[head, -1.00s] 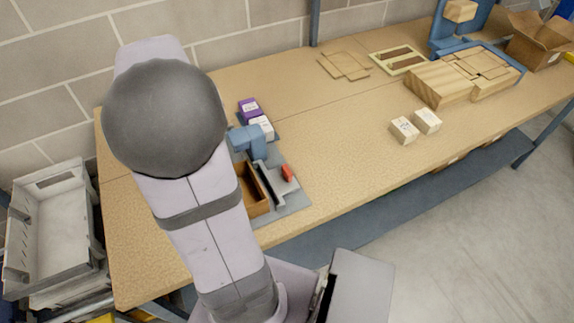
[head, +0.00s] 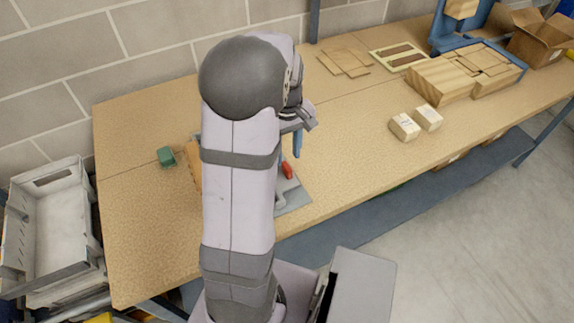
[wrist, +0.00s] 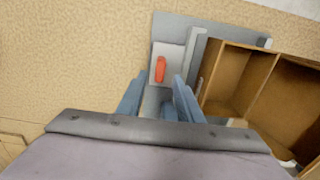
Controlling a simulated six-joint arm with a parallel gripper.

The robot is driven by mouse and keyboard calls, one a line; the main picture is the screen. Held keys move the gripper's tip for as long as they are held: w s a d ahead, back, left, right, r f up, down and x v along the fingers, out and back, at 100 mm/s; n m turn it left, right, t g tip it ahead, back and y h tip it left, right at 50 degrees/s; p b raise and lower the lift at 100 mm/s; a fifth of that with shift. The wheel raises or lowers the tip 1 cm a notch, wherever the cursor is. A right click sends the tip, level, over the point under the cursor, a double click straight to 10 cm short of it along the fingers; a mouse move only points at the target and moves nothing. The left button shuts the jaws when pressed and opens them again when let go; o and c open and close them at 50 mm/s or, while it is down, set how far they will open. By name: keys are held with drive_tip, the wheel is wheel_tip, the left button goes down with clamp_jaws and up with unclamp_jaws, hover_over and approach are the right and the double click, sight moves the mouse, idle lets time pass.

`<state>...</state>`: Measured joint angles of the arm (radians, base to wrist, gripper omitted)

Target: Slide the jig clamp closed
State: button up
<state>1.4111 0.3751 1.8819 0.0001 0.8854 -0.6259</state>
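The jig clamp's red handle (wrist: 160,69) sits on a pale grey sliding block (wrist: 168,52) on the grey jig plate (wrist: 232,33) in the wrist view. The red handle also shows in the head view (head: 287,171), just right of my arm. My gripper (wrist: 157,92) is open, its two blue fingers apart and nothing between them that I can see gripped. In the wrist view the handle lies just beyond the fingertips, roughly in line with the gap. In the head view, a blue finger of my gripper (head: 297,145) points down behind the handle. Contact cannot be told.
A brown compartmented wooden box (wrist: 240,75) stands right of the clamp in the wrist view. A small green object (head: 166,157) lies left of my arm. Two light blocks (head: 416,122) and wooden pieces (head: 440,80) are to the right. The bench between is clear.

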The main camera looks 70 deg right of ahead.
sight(287, 166)
drive_tip(key=shift+f+p, duration=0.75)
drive_tip(key=shift+f, duration=2.45)
drive_tip(key=shift+c, duration=0.6)
